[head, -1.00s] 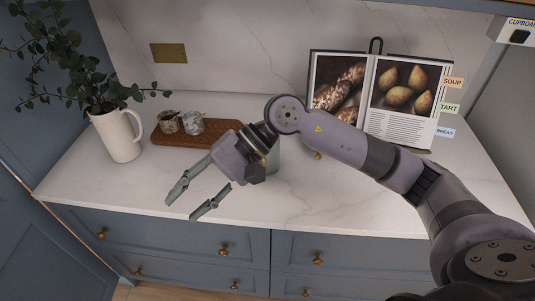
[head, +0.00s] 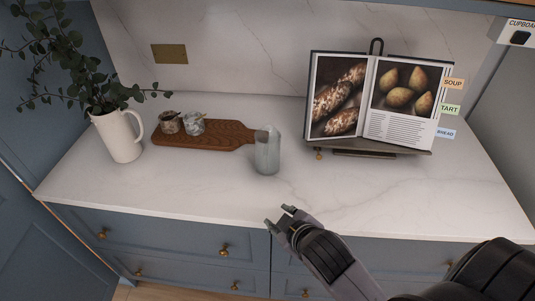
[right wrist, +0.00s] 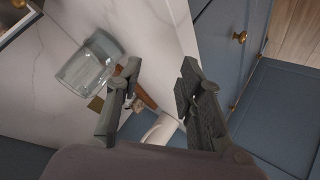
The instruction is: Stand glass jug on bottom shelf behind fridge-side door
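The clear glass jug (head: 267,153) stands upright on the marble counter, near the end of the wooden board's handle. It also shows in the right wrist view (right wrist: 86,66), to the left of both fingers. My right gripper (head: 279,216) is at the counter's front edge, in front of the jug and apart from it. In the right wrist view its two fingers (right wrist: 158,92) are spread with nothing held between them. My left gripper is not in view. No open shelf shows in these frames.
A white pitcher (head: 119,136) with leafy stems stands at the left. A wooden board (head: 215,136) carries two small jars (head: 181,122). An open cookbook (head: 378,100) on a stand is at the right. Closed blue drawers (head: 180,243) are below; the counter's front right is clear.

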